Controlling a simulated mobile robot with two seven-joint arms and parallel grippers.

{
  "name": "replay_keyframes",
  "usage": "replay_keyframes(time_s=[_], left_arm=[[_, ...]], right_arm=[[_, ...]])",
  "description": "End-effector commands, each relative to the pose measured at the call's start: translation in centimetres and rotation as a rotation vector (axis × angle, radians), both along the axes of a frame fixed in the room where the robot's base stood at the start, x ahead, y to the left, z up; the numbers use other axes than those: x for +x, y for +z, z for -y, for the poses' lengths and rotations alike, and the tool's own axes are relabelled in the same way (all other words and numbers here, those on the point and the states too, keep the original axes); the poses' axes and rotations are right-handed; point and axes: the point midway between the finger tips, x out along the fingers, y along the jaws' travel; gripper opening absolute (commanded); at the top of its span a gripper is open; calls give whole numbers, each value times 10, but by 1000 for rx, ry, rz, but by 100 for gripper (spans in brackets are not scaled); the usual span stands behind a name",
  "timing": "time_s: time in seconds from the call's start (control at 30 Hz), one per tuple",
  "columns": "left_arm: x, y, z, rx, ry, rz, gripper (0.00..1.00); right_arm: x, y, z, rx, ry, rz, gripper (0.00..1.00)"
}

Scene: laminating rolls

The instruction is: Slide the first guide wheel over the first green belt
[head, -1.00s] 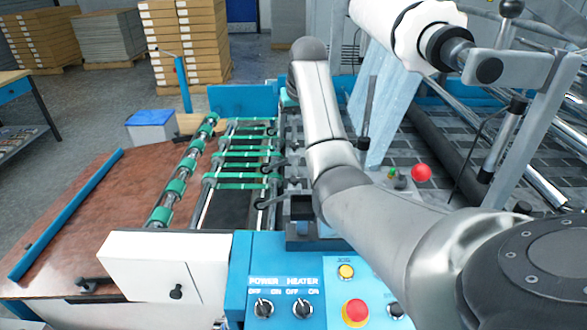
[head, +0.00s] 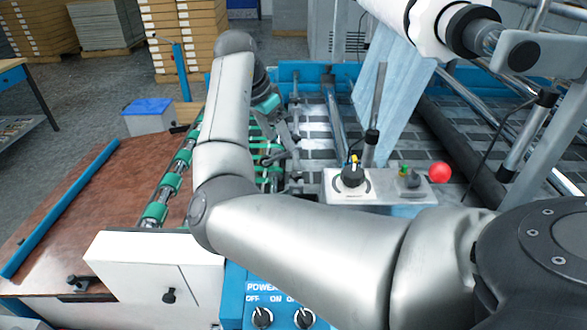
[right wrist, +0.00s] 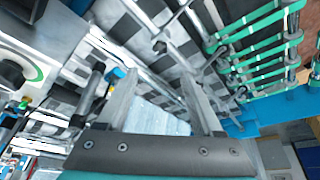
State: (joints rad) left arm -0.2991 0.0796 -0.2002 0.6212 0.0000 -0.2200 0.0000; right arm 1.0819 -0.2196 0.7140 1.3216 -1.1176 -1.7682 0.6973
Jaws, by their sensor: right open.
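Several green belts (head: 268,178) run across the rollers left of centre in the head view, partly hidden by my right arm. They also show at the upper right of the right wrist view (right wrist: 262,48). Small dark fittings, possibly the guide wheels (head: 277,159), sit at the belts' right ends; I cannot tell which is first. Similar dark fittings show beside the belts in the right wrist view (right wrist: 221,62). My right gripper (head: 287,135) is above the right side of the belts. Its fingers (right wrist: 158,85) are open with nothing held between them. My left gripper is not in view.
A shaft with green rollers (head: 170,184) lies left of the belts. A post (head: 375,105) and a knob panel (head: 352,185) stand to the right, with a red ball (head: 440,172). A white box (head: 150,265) and a brown table (head: 85,220) are at front left.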

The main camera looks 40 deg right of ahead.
Motion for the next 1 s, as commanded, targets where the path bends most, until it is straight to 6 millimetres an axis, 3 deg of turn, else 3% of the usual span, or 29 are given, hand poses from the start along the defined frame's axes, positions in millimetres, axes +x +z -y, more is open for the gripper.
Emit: replay_keyframes(time_s=[0.3, 0.5, 0.7, 1.0], left_arm=[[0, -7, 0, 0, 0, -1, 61], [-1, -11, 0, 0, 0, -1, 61], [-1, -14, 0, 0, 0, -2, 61], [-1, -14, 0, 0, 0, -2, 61]], right_arm=[[1, -66, 27, 1, 0, -5, 68], [3, -100, 41, 1, 2, -3, 68], [4, -118, 49, 0, 3, -1, 68], [4, -121, 50, 1, 2, 0, 68]])
